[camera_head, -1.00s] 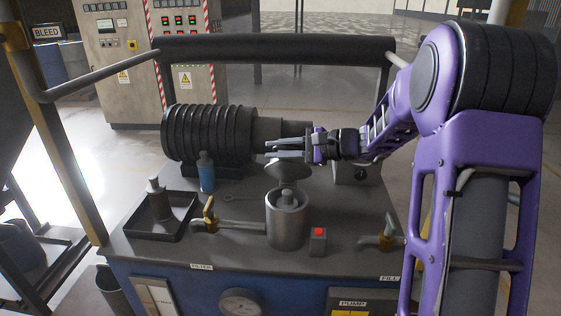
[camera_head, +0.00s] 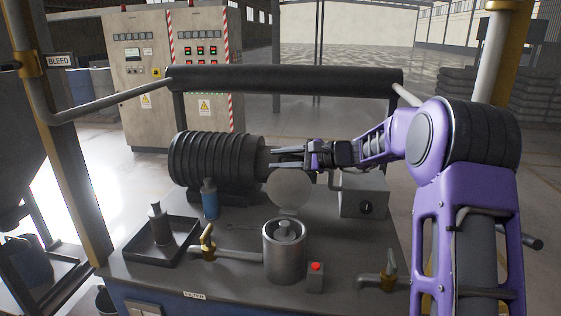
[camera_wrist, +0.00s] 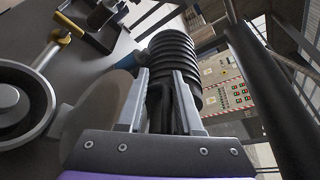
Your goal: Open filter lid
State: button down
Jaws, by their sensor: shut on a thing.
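The filter is a metal cylinder (camera_head: 284,262) on the bench, its top uncovered and an inner piece showing. Its round grey lid (camera_head: 289,188) stands nearly upright behind the opening. In the wrist view the lid (camera_wrist: 97,112) is beside my fingers on the left, and the open filter rim (camera_wrist: 42,105) is at the left edge. My gripper (camera_head: 272,158) is at the lid's upper edge, fingers pointing left and shut on the lid. The exact contact is hidden; something dark shows between the fingers.
A ribbed black motor (camera_head: 215,160) is close beyond my fingertips. A blue bottle (camera_head: 210,203), a black tray (camera_head: 178,257), a brass-handled valve (camera_head: 207,240) and a red-button box (camera_head: 316,277) are on the bench. A black padded bar (camera_head: 290,79) crosses behind.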

aim_at(305, 180)
jog(key=shift+w+d+f, duration=0.15)
jog(key=shift+d+f, duration=0.2)
jog(key=shift+f, duration=0.4)
jog(key=c, duration=0.9)
grip_release()
jog(key=v, duration=0.7)
jog(key=shift+w+a+r, duration=0.1)
jog(key=shift+r, duration=0.2)
jog(key=shift+d+r, duration=0.15)
jog(key=shift+d, duration=0.1)
jog(key=shift+a+r, duration=0.15)
jog(key=shift+r, duration=0.05)
jog(key=shift+s, duration=0.2)
